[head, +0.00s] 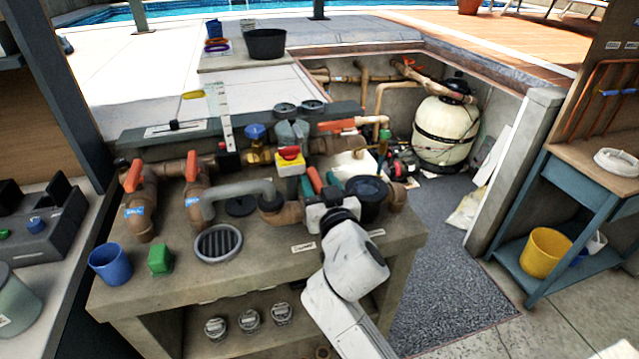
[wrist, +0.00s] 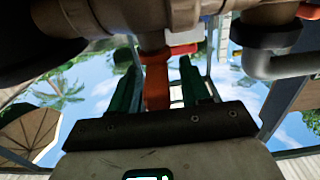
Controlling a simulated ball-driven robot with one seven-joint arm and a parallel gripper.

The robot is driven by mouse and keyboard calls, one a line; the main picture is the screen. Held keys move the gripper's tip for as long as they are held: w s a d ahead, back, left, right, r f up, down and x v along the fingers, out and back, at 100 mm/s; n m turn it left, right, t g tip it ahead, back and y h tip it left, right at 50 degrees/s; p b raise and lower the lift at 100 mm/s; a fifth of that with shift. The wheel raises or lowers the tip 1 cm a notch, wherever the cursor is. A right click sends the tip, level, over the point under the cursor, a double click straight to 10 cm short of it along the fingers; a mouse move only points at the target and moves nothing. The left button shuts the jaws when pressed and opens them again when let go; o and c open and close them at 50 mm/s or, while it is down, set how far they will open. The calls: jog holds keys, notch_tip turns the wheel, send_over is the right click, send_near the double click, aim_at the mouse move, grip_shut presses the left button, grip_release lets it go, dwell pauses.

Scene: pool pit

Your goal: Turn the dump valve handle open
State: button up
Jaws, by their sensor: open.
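The orange-red dump valve handle (head: 315,179) stands up from the brown pipework at the front right of the bench. In the wrist view the handle (wrist: 156,84) lies between the two green fingers of my gripper (wrist: 157,75), with a gap visible on its right. My gripper (head: 318,182) is open around the handle, and the handle does not look clamped. Its green fingers show on both sides of the handle in the head view. The valve body is partly hidden behind my wrist. A small label (head: 303,247) lies on the bench nearby.
Two other orange handles (head: 133,175) (head: 192,166) stand on pipes at the left. A blue cup (head: 110,264) sits at the bench's left.

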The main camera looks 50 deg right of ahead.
grip_shut()
dwell(0.3)
